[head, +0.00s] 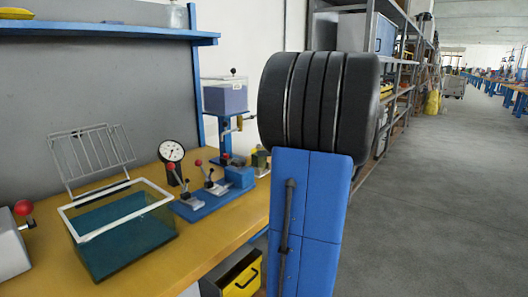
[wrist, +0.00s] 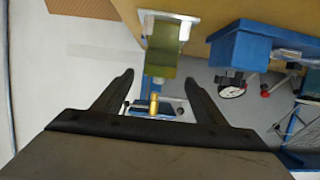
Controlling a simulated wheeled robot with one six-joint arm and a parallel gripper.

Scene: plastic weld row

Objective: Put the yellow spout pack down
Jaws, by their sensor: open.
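My gripper (wrist: 158,85) is open in the wrist view, with its two dark fingers spread apart. Between and beyond the fingers is an olive-yellow block (wrist: 162,62) set against a pale plate, with a small brass-coloured piece (wrist: 154,104) below it in the picture. I cannot tell whether this block is the yellow spout pack, and the fingers do not visibly touch it. In the head view a small yellow-green thing (head: 260,157) shows beside my arm, partly hidden. My gripper is out of sight there.
The yellow bench (head: 215,228) carries a teal open-topped tank (head: 125,235), a dial gauge (head: 172,152), and a blue lever fixture (head: 205,203). A grey box on a blue stand (head: 225,97) rises behind. A yellow-fronted drawer (head: 243,283) sits below. The aisle floor (head: 440,200) is clear.

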